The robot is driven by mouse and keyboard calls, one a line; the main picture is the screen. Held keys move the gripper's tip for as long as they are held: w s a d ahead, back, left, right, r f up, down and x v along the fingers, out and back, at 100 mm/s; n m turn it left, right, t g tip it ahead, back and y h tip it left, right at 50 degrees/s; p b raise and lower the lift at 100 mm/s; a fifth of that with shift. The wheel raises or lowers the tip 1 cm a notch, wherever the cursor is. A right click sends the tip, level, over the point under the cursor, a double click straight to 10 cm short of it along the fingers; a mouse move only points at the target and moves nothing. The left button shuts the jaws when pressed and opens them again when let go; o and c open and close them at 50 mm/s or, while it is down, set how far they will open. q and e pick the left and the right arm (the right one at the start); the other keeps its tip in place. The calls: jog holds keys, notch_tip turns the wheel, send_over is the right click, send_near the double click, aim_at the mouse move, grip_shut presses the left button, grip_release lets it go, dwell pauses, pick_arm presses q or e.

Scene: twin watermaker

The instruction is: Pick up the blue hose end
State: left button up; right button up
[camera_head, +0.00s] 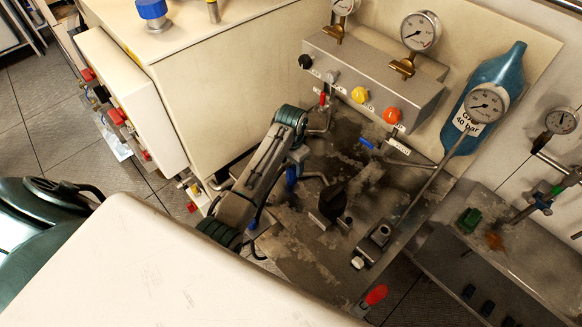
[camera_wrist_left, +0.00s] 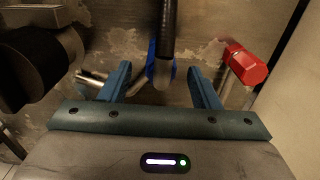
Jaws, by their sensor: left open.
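A blue piece (camera_head: 291,176) shows below my left gripper (camera_head: 297,158) in the head view, near a bent metal pipe over the stained metal top. In the left wrist view, my left gripper (camera_wrist_left: 160,70) is open, with its two blue fingers apart. A black hose (camera_wrist_left: 168,28) with a grey tip comes down from the top edge between the fingers. A blue part (camera_wrist_left: 152,62) shows behind and beside that tip. I cannot tell whether it is joined to the hose. Neither finger visibly touches them. My right gripper is not in view.
A red valve handle (camera_wrist_left: 246,62) is right of the fingers, and a dark round part (camera_wrist_left: 40,68) is to the left. A grey panel (camera_head: 370,82) with coloured knobs stands behind. A cream cabinet (camera_head: 220,80) is left.

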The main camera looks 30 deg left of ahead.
aim_at(291, 167)
pick_arm(q)
notch_tip(291, 167, down, 3)
jog(key=shift+s+f+p, duration=0.1)
jog(key=shift+p, duration=0.45)
jog(key=shift+f, duration=0.3)
jog(key=shift+c, duration=0.7)
grip_shut()
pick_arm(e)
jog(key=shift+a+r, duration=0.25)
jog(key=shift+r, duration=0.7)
pick_arm(q)
jog(key=shift+r, duration=0.1)
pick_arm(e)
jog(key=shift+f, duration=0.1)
